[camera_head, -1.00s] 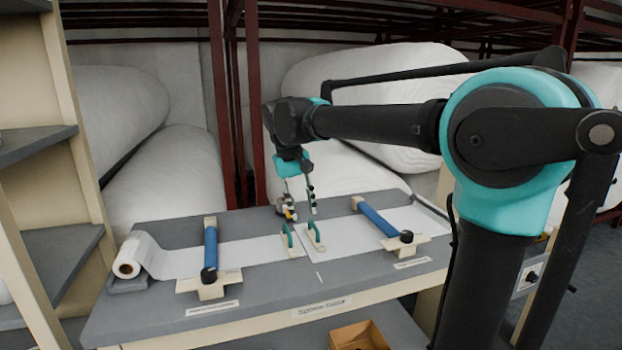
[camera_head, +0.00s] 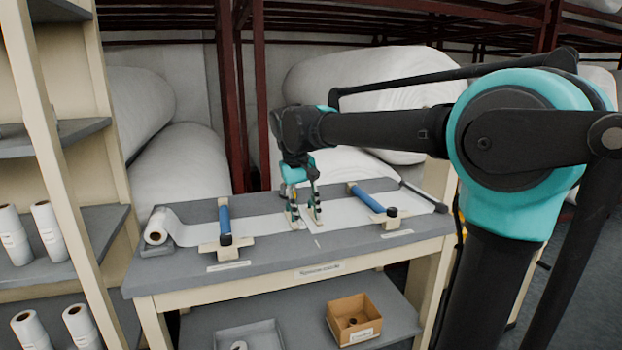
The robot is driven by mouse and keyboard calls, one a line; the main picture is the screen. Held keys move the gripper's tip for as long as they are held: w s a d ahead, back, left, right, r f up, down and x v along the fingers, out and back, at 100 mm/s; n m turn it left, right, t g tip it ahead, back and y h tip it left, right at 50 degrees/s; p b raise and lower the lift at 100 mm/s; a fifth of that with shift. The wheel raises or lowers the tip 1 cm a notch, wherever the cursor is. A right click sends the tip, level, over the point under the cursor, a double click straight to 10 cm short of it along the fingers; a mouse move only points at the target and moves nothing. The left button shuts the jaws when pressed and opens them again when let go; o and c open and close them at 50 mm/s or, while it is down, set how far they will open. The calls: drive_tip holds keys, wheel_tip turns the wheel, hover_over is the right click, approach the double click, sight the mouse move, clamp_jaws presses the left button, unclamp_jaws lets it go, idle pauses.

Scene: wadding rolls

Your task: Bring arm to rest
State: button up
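My gripper (camera_head: 305,208) hangs from my arm over the middle of the grey bench (camera_head: 280,250), pointing down. Its two fingers look apart, with nothing seen between them. In the picture they overlap two small clamps (camera_head: 293,221) where two strips of white wadding meet. Whether the fingers touch the clamps cannot be told. The left strip (camera_head: 195,233) runs from a white roll (camera_head: 157,230); the right strip (camera_head: 347,212) lies flat. A blue bar (camera_head: 224,218) crosses the left strip and another blue bar (camera_head: 368,198) crosses the right one.
Shelves (camera_head: 95,225) with several small white rolls stand at the left. A lower bench shelf (camera_head: 300,311) holds a cardboard box (camera_head: 353,320) and a grey tray (camera_head: 249,338). Large white rolls (camera_head: 178,165) lie in a dark red rack (camera_head: 259,90) behind.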

drive_tip(key=s+d+f+m+t, duration=0.1)
drive_tip(key=s+d+f, duration=0.4)
drive_tip(key=f, duration=0.3)
drive_tip(key=s+d+f+m+t+y, duration=0.1)
drive_tip(key=s+d+f, duration=0.4)
drive_tip(key=d+f, duration=0.3)
drive_tip(key=s+d+f+m+t, duration=0.1)
drive_tip(key=s+d+f, duration=0.5)
drive_tip(key=f, duration=0.3)
drive_tip(key=shift+d+f+y, duration=0.15)
drive_tip(key=shift+d+y, duration=0.25)
drive_tip(key=shift+d, duration=0.15)
drive_tip(key=shift+o, duration=0.6)
idle(0.4)
